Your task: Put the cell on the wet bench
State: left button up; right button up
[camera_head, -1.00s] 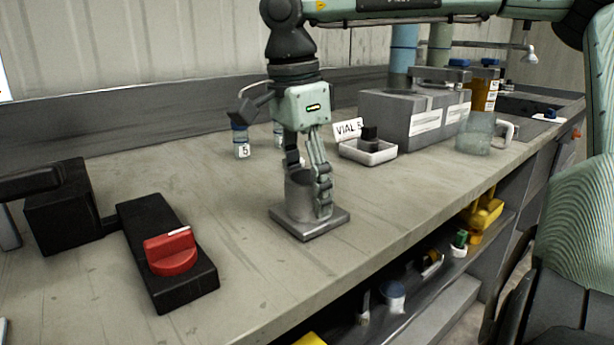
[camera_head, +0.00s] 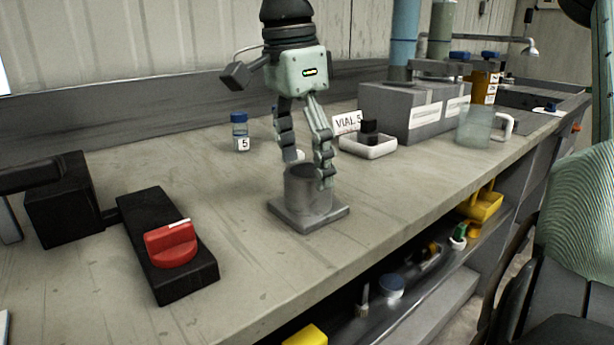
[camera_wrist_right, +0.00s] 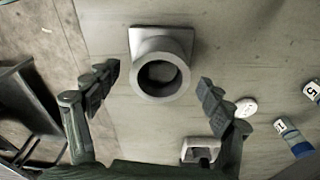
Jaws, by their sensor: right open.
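The likely cell, a grey open-topped cylinder (camera_head: 306,205) on a square base plate, stands upright on the grey bench top (camera_head: 250,270). In the right wrist view the cell (camera_wrist_right: 160,48) shows its dark round opening. My right gripper (camera_head: 306,168) is open and empty, its fingers pointing down at the cell's upper end. In the wrist view the fingers (camera_wrist_right: 160,82) are spread on either side of the cell's opening. The head view does not settle whether the right finger touches the rim. My left gripper is not in view.
A black box with a red switch (camera_head: 171,245) lies front left. A vial marked 5 (camera_head: 240,132), a white tray (camera_head: 368,148), a grey block (camera_head: 400,110) and a clear jug (camera_head: 475,127) stand behind. A lower shelf (camera_head: 400,305) holds small items. The front middle bench is clear.

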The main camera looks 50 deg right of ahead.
notch_tip(320, 180, up, 9)
jog(key=a, duration=0.1)
jog(key=shift+w+p, duration=0.15)
jog(key=shift+p, duration=0.15)
jog(key=shift+f, duration=0.15)
